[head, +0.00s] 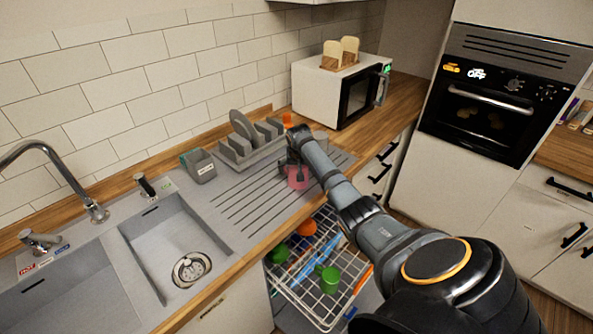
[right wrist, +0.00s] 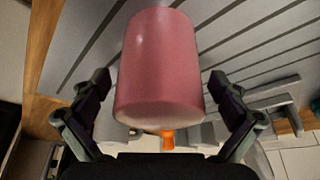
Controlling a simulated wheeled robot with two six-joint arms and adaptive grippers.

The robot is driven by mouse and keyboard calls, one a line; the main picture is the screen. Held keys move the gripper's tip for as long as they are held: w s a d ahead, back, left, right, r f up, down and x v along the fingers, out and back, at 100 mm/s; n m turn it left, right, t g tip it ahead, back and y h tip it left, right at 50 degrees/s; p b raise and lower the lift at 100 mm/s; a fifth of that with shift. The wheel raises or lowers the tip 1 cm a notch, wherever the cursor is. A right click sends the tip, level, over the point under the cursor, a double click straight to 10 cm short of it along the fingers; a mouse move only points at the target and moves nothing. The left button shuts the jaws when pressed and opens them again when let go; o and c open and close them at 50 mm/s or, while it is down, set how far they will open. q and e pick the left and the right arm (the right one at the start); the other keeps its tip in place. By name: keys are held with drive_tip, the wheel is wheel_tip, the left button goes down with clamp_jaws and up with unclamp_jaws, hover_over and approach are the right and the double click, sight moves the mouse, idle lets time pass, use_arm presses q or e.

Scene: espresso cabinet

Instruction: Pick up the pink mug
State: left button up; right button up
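The pink mug (head: 298,180) stands on the ribbed grey drainboard, partly hidden by my right gripper and forearm in the head view. In the right wrist view the pink mug (right wrist: 160,65) fills the upper middle, between the two fingers. My right gripper (head: 297,155) is at the mug, with a finger on either side. In the right wrist view the right gripper (right wrist: 158,82) is open, with a visible gap between each finger and the mug's side. My left gripper is not in view.
A grey dish rack (head: 240,150) with plates and a grey caddy (head: 199,166) stand behind the drainboard (head: 235,205). An orange object (right wrist: 167,139) lies beyond the mug. A pulled-out dishwasher rack (head: 305,290) holds a green mug (head: 329,279). A sink (head: 165,235) is at left, a microwave (head: 325,92) behind.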

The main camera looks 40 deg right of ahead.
drive_tip(key=shift+s, duration=0.1)
drive_tip(key=c, duration=1.5)
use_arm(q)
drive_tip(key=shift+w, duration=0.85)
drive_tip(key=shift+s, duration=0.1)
use_arm(e)
drive_tip(key=shift+r, duration=0.1)
drive_tip(key=shift+r+b, duration=0.35)
drive_tip(key=shift+r, duration=0.1)
drive_tip(key=shift+d+r+b, duration=0.1)
drive_tip(key=shift+r+b, duration=0.4)
drive_tip(key=shift+r, duration=0.25)
use_arm(q)
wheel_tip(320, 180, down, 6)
drive_tip(key=b, duration=0.4)
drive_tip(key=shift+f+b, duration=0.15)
drive_tip(key=shift+b, duration=0.2)
use_arm(e)
drive_tip(key=s+a+r, duration=0.1)
drive_tip(key=s+r, duration=0.2)
drive_tip(key=s, duration=0.1)
drive_tip(key=s+a+r, duration=0.2)
drive_tip(key=s+r, duration=0.2)
drive_tip(key=s+a+r, duration=0.2)
drive_tip(key=s+r, duration=0.1)
drive_tip(key=s, duration=0.2)
drive_tip(key=shift+a+r, duration=0.15)
drive_tip(key=shift+r, duration=0.05)
